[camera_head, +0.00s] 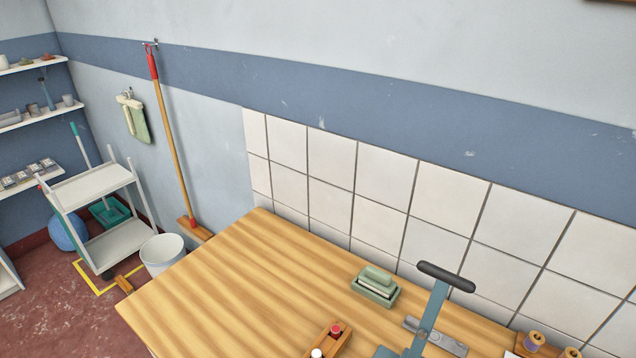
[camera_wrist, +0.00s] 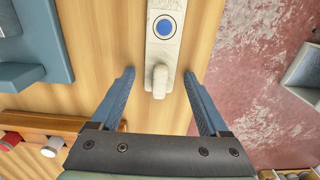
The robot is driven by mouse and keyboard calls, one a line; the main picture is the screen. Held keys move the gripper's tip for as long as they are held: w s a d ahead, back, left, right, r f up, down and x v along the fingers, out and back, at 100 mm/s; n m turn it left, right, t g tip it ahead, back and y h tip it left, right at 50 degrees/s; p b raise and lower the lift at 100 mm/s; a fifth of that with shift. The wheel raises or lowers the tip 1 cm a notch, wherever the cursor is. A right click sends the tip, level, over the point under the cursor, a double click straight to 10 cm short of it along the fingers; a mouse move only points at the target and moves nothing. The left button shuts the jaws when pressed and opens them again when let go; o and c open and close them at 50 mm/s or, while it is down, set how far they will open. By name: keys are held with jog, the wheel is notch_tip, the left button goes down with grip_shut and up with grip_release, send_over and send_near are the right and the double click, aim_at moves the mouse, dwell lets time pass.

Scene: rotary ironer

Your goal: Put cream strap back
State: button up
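A long cream-coloured piece (camera_wrist: 163,45) with a blue round spot and a raised knob lies over the wooden tabletop in the wrist view. I cannot tell for sure that it is the cream strap. My gripper (camera_wrist: 159,74) is open, with one finger on each side of the knob end and a gap on both sides. Nothing is held. The head view shows neither this piece nor my gripper. There, a cream and green cloth item (camera_head: 135,119) hangs from a wall hook.
The wooden table (camera_head: 215,285) carries a green dish (camera_head: 376,287), a wooden tray (camera_head: 328,341) with red and white caps, a blue-grey stand with a dark handle (camera_head: 446,276) and thread spools (camera_head: 533,341). Its left part is clear. A white cart (camera_head: 95,187) and bucket (camera_head: 163,256) stand left.

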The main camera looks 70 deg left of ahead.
notch_tip(320, 180, up, 12)
jog(key=shift+r, duration=0.15)
dwell(0.6)
